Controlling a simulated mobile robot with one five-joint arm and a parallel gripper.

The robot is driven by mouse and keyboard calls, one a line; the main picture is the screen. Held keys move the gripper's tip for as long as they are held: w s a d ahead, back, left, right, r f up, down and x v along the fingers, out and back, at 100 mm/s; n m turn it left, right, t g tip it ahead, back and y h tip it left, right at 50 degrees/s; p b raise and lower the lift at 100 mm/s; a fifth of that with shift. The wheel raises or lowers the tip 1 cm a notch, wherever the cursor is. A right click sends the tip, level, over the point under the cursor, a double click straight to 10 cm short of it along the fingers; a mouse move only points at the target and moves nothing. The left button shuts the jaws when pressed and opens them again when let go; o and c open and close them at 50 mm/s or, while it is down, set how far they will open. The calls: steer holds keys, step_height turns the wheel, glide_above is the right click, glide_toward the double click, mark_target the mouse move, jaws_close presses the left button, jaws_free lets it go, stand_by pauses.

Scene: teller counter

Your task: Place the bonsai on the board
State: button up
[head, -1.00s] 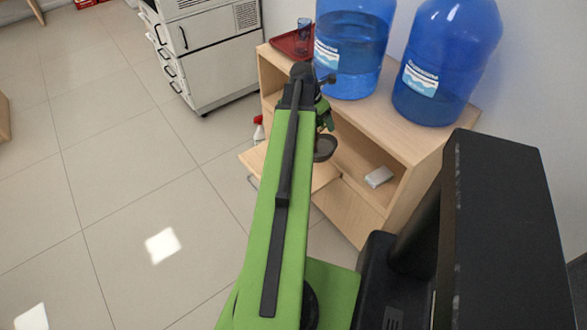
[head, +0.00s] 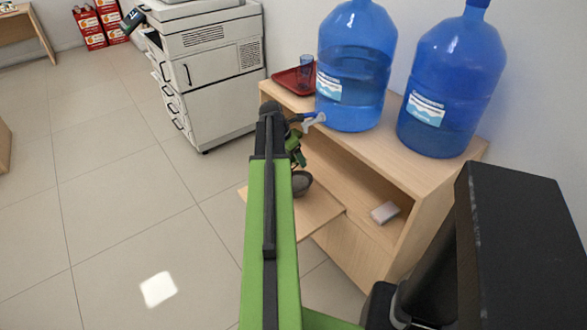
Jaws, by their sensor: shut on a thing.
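The bonsai (head: 297,152) shows as a small patch of green with a dark round pot (head: 302,183) below it. It hangs at the end of my green arm, and the arm partly hides it. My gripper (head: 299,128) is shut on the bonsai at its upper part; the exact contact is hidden. A light wooden board (head: 315,212) sticks out level from the front of the wooden cabinet. In the picture the pot overlaps the board's far part; I cannot tell how much gap is between them.
Two big blue water bottles (head: 352,75) (head: 447,90) and a red tray (head: 290,80) with a glass (head: 306,72) stand on the cabinet top (head: 405,150). A white item (head: 385,212) lies on its inner shelf. A printer (head: 210,70) stands behind; the left floor is clear.

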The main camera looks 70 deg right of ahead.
step_height(320, 180, down, 4)
steer(key=b, duration=0.4)
steer(key=shift+f, duration=0.15)
steer(key=shift+r, duration=0.2)
steer(key=shift+f, duration=0.15)
steer(key=o, duration=2.1)
